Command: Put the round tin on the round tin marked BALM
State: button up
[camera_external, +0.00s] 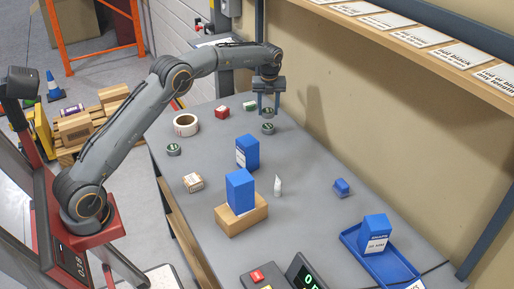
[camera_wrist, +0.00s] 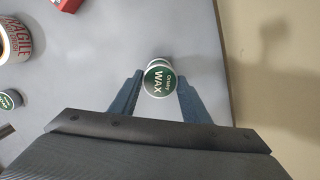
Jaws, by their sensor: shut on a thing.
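My gripper (camera_external: 268,108) is shut on a round tin (camera_external: 267,113) with a dark green lid. In the wrist view the held tin (camera_wrist: 160,82) reads WAX and sits between the two fingers. A second round tin (camera_external: 268,129) stands on the table just below the held one in the external view. In the wrist view a pale rim shows just past the held tin, mostly hidden by it. A third round tin (camera_external: 173,149) stands further left on the table and also shows in the wrist view (camera_wrist: 10,99). I cannot read BALM on either.
A tape roll (camera_external: 186,124), a red box (camera_external: 222,112) and a green-and-white box (camera_external: 249,105) stand near the far end. Blue boxes (camera_external: 247,152), a carton (camera_external: 193,182) and a white bottle (camera_external: 278,185) stand nearer. The wall runs close on the right.

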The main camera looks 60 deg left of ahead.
aim_at(268, 127)
jog(key=shift+f+p, duration=0.35)
jog(key=shift+f, duration=2.15)
jog(key=shift+f, duration=0.15)
jog(key=o, duration=1.1)
jog(key=r, duration=0.4)
jog(key=d+r+b, duration=0.1)
jog(key=r, duration=0.7)
jog(key=shift+s+d, duration=0.15)
jog(key=shift+s, duration=0.15)
jog(key=shift+r, duration=0.1)
